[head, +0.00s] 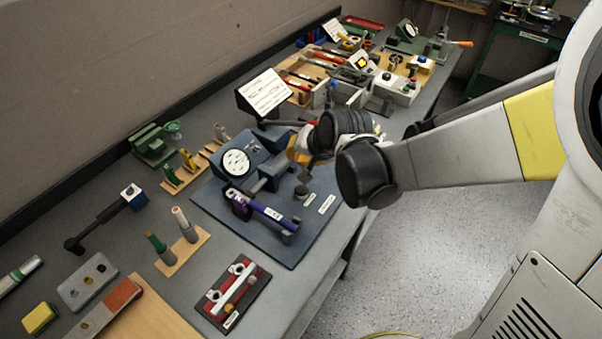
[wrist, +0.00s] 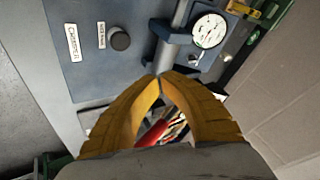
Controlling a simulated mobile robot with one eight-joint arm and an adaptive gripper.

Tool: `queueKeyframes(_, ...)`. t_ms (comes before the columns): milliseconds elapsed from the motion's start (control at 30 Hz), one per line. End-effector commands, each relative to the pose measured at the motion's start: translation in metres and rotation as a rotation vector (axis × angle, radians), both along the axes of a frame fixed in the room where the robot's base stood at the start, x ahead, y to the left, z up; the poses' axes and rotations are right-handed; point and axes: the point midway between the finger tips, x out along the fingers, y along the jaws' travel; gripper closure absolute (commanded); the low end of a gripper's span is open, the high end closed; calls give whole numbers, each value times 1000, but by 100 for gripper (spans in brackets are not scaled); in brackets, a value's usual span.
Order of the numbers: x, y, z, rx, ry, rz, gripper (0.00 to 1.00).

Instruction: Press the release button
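A small dark round button (head: 302,191) stands on the blue base plate (head: 290,250), beside two white labels. It also shows in the wrist view (wrist: 120,39), up and left of my fingertips; the label text is too small to read surely. I take it as the release button. My gripper (wrist: 161,76) has yellow fingers whose tips meet, with nothing seen between the tips. In the head view my gripper (head: 293,155) hangs over the back part of the plate, partly hidden by my wrist. The fingertips are apart from the button.
The plate carries a white dial gauge (head: 236,162), grey brackets and a purple-handled tool (head: 262,210). A wooden peg stand (head: 183,250) and a red-and-black fixture (head: 233,290) stand nearer. Trays of tools and a tilted white card (head: 264,92) lie farther back.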

Motion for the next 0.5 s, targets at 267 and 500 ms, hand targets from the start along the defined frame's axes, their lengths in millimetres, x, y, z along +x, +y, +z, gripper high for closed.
queueKeyframes(267,0,0,-25,0,0,0,100)
queueKeyframes(500,0,0,-60,0,0,0,100)
